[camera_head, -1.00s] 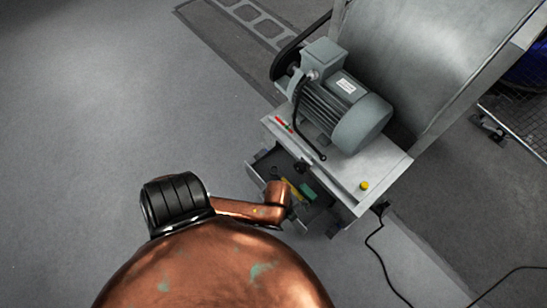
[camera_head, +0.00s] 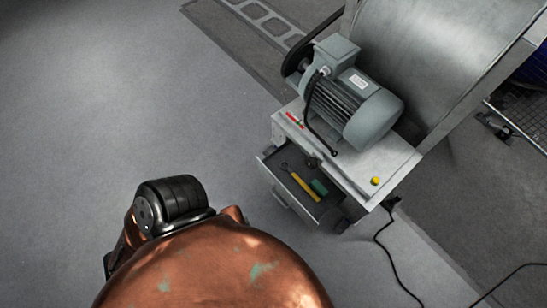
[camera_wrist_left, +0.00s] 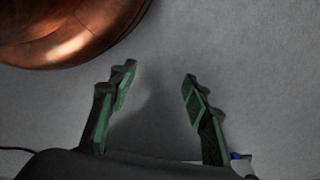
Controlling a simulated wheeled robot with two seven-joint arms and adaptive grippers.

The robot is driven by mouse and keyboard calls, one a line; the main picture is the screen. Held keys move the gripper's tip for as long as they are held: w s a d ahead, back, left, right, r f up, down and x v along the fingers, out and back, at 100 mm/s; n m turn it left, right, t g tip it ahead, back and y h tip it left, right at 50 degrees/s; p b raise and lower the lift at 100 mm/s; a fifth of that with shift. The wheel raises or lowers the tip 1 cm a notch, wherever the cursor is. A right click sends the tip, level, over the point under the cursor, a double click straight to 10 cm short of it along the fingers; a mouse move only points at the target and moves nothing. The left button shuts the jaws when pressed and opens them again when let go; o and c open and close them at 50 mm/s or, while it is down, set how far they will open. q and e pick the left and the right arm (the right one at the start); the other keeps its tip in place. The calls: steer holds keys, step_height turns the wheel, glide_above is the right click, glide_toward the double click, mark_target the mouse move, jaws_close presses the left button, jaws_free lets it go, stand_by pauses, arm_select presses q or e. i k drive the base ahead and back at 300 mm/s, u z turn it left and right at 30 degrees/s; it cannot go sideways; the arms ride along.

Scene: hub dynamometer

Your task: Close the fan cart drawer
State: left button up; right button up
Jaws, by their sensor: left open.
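The fan cart (camera_head: 352,172) stands right of centre in the head view. Its drawer (camera_head: 288,201) is pulled out toward the lower left. A tool with a yellow handle (camera_head: 305,186) and a green block (camera_head: 319,187) lie inside. My left gripper (camera_wrist_left: 160,72) is open and empty in the left wrist view, with bare grey floor beyond its green-padded fingers. The gripper itself is hidden in the head view, where only copper and black parts of my arm show at the lower left, apart from the drawer. My right gripper is not in view.
A grey motor (camera_head: 355,108) sits on the cart top beside a large metal drum housing (camera_head: 425,55). A yellow button (camera_head: 375,181) is near the top's right corner. A black cable (camera_head: 383,243) runs along the floor at right. The floor left of the drawer is clear.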

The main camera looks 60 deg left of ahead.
mark_target(310, 211)
steer(key=k, duration=0.95)
steer(key=z, duration=0.55)
steer(key=k, duration=0.7)
steer(key=u, duration=0.55)
steer(key=i, duration=0.45)
